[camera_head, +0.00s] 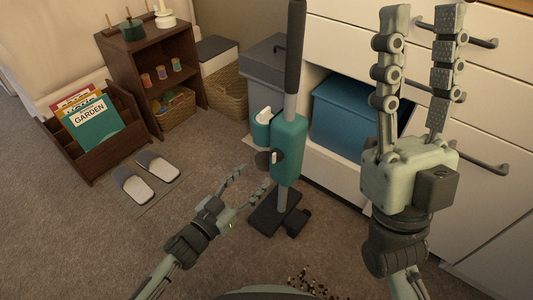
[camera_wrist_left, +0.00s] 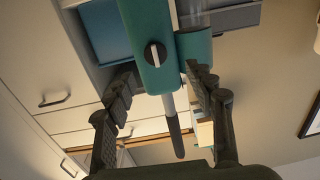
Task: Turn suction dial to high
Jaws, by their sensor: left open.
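An upright vacuum cleaner with a teal body (camera_head: 290,150) stands on the carpet in front of the drawers. The suction dial (camera_wrist_left: 155,54) is a dark round knob with a white pointer bar on the teal body; in the left wrist view the bar runs nearly up and down. In the head view the dial (camera_head: 275,157) is seen edge-on at the body's left side. Dial markings are too small to read. My left gripper (camera_head: 256,177) is open and empty, just below and left of the dial, apart from it. My right gripper (camera_head: 421,14) is open and raised before the drawers.
White drawers with dark handles (camera_head: 470,40) fill the right. A blue bin (camera_head: 345,115) sits in an open compartment. Grey slippers (camera_head: 133,186), a magazine rack (camera_head: 75,145) and a shelf (camera_head: 125,55) stand left. Brown crumbs (camera_head: 312,284) lie on the carpet at the bottom.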

